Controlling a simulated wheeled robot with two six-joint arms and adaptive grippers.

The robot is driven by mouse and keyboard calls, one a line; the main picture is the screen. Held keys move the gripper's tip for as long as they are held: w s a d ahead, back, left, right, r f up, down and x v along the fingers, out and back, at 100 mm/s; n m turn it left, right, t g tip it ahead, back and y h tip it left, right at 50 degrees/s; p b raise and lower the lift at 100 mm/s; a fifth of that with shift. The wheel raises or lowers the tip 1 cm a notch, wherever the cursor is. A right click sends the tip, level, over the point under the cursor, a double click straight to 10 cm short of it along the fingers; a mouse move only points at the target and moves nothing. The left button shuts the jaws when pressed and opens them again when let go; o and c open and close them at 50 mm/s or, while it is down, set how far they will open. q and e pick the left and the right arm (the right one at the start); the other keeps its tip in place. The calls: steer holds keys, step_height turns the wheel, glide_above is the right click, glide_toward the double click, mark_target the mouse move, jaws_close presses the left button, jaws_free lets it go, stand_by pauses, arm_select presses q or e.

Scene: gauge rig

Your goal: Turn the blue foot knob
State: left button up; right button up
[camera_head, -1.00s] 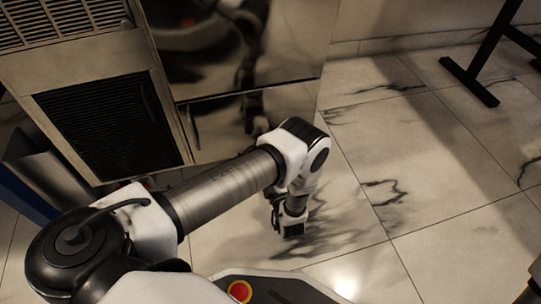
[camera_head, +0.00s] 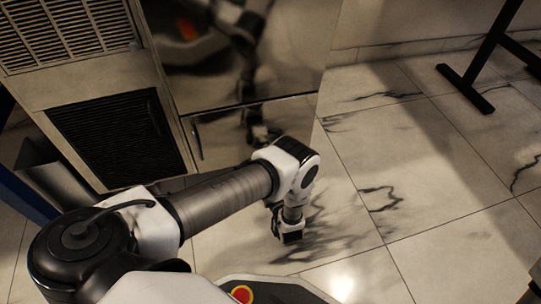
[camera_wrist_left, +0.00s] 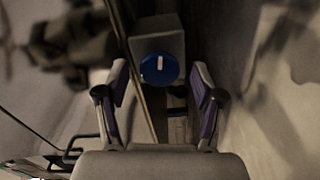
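The blue foot knob (camera_wrist_left: 159,68) shows in the left wrist view as a round blue face with a white mark, which stands upright in the picture. It sits on the end of a grey block (camera_wrist_left: 156,28). My left gripper (camera_wrist_left: 160,78) is open, with one finger to each side of the knob in the picture and a gap on both sides. I see no contact. In the head view my left arm reaches over the floor beside the cabinet, and its wrist (camera_head: 292,225) points downward. The knob is hidden there. My right gripper is out of view.
A shiny-fronted cabinet (camera_head: 235,75) with a dark vent grille (camera_head: 118,135) stands along the left arm's far side. Marble floor (camera_head: 445,200) is free to the right. A black stand foot (camera_head: 465,90) rests at the upper right.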

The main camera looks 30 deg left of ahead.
arm_select(q)
steer(key=v, duration=1.2)
steer(key=shift+a, duration=0.1)
steer(key=w+a+r+m+g+h+p, duration=0.1)
steer(key=a+r+m+h+p, duration=0.45)
steer(key=m, duration=0.35)
steer(key=s+d+r+m+g+h+p, duration=0.2)
steer(key=s+r+m+g+h+p, duration=0.3)
steer(key=s+m, duration=0.4)
steer(key=s+d+r+m+g+h+p, duration=0.25)
steer(key=s+r+m+g+p, duration=0.35)
steer(key=s, duration=0.5)
step_height(320, 180, up, 39)
steer(key=m+p, duration=0.1)
steer(key=p, duration=3.3)
steer(key=shift+s+f+h+p, duration=0.25)
steer(key=shift+s+h+p, duration=0.15)
steer(key=shift+s, duration=0.05)
